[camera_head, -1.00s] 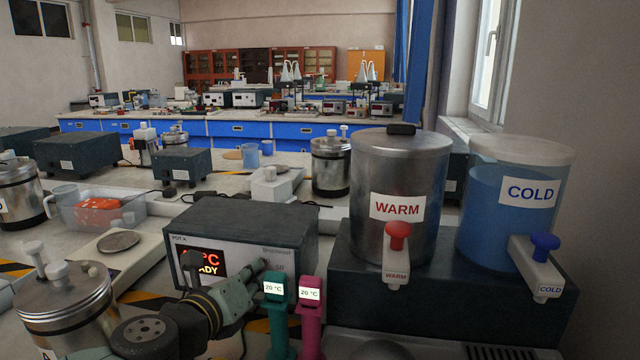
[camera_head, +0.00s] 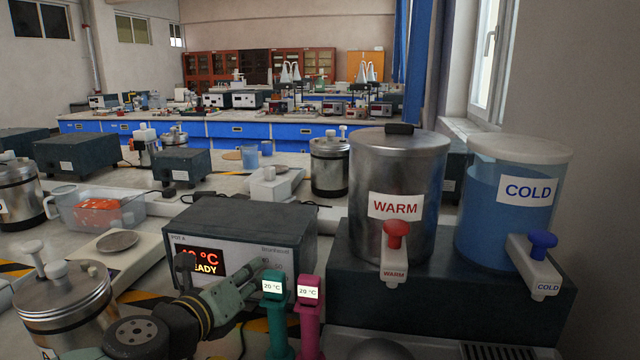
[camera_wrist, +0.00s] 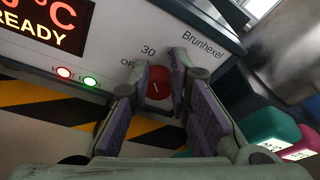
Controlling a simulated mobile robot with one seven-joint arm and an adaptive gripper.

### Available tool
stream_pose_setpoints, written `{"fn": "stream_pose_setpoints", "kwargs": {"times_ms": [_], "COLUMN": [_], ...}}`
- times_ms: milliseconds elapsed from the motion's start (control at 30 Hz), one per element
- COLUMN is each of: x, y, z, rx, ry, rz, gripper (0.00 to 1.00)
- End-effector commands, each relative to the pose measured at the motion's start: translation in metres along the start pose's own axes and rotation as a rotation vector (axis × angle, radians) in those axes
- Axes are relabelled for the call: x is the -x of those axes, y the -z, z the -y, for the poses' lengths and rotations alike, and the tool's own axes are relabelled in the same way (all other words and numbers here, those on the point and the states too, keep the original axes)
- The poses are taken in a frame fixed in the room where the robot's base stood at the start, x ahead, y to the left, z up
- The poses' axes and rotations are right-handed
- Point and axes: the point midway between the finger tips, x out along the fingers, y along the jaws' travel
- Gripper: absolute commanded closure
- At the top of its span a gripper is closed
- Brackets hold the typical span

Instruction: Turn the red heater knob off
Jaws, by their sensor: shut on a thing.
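The red heater knob (camera_wrist: 160,92) is on the front of the heater unit in the wrist view, with a pale pointer line on its face. The markings "30" and a partly hidden "OF" are printed above and left of it. My gripper (camera_wrist: 166,75) is shut on the knob, with one purple-padded finger on each side. In the head view my gripper (camera_head: 262,279) reaches the right part of the heater unit's front (camera_head: 232,260), and the knob is hidden behind it. The display (camera_wrist: 48,22) reads a temperature in °C and "READY".
A teal handle (camera_head: 275,315) and a pink handle (camera_head: 310,315), each tagged 20 °C, stand just right of my gripper. The WARM tank (camera_head: 398,170) and the COLD tank (camera_head: 510,215) stand further right. A metal pot (camera_head: 65,300) is at the left.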

Motion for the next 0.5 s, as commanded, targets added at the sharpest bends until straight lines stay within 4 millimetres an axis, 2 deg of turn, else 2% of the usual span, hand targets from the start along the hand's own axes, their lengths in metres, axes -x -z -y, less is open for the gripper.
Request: {"fn": "stream_pose_setpoints", "kwargs": {"times_ms": [33,500], "x": [0.0009,0.0011], "y": [-0.0027,-0.0014], "z": [-0.0133,-0.0182], "rx": [0.003,0.003], "ry": [-0.026,-0.028], "rz": [0.013,0.013], "gripper": [1.0,1.0]}}
